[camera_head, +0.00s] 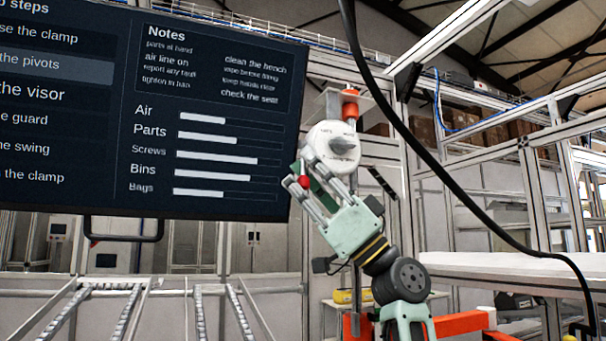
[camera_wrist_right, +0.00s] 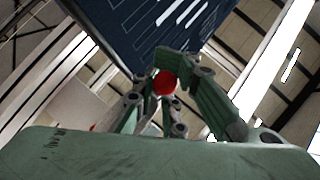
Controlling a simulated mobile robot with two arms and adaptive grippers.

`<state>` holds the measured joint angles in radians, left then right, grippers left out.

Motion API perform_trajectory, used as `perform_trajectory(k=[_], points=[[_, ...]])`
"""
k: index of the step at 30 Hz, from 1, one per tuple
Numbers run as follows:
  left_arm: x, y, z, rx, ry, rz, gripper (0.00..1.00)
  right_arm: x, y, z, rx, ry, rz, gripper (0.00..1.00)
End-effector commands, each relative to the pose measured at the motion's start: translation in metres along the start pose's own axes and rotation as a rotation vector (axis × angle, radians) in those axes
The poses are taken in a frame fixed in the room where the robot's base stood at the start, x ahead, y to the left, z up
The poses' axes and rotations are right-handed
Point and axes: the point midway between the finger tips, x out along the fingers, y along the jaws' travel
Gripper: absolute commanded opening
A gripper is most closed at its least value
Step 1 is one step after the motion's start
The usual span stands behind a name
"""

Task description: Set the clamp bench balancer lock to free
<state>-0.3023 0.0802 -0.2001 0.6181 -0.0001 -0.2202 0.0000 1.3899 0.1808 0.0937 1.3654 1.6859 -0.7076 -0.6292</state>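The clamp bench balancer (camera_head: 322,154) hangs at the centre right of the head view. It is a white round housing with a grey cone and small dial lettering that I cannot read, below an orange part. A red ball knob (camera_head: 303,181) shows just below and left of the housing. My right gripper (camera_head: 300,182) reaches up from below with its fingers around this knob. In the right wrist view the red knob (camera_wrist_right: 165,84) sits between the fingertips, which look closed on it. The knob's link to the balancer is hidden. My left gripper is not in view.
A large dark screen (camera_head: 230,120) with step and note text fills the left, close beside my right fingers. A thick black cable (camera_head: 420,145) hangs across the right. White frames and a pale bench (camera_head: 500,264) stand on the right. Roller rails (camera_head: 130,310) lie at lower left.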

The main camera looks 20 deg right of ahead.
Motion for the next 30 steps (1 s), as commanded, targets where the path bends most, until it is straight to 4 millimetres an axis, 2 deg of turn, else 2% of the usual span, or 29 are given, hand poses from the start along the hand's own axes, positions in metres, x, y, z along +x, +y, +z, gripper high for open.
perform_trajectory(k=[1,6,17,23,30], points=[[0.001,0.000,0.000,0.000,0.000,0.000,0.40,-0.001,-0.001,0.004,0.002,-0.007,-0.003,0.14],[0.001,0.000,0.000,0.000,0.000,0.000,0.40,0.000,-0.001,0.003,0.002,-0.004,-0.001,0.28],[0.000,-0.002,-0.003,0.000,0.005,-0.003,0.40,-0.003,0.000,0.001,0.001,-0.001,0.001,0.29],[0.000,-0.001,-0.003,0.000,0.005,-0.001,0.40,-0.032,0.001,0.002,0.000,-0.002,0.003,0.29],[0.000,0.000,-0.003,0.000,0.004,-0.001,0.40,-0.084,0.001,0.002,0.002,-0.003,0.003,0.29]])
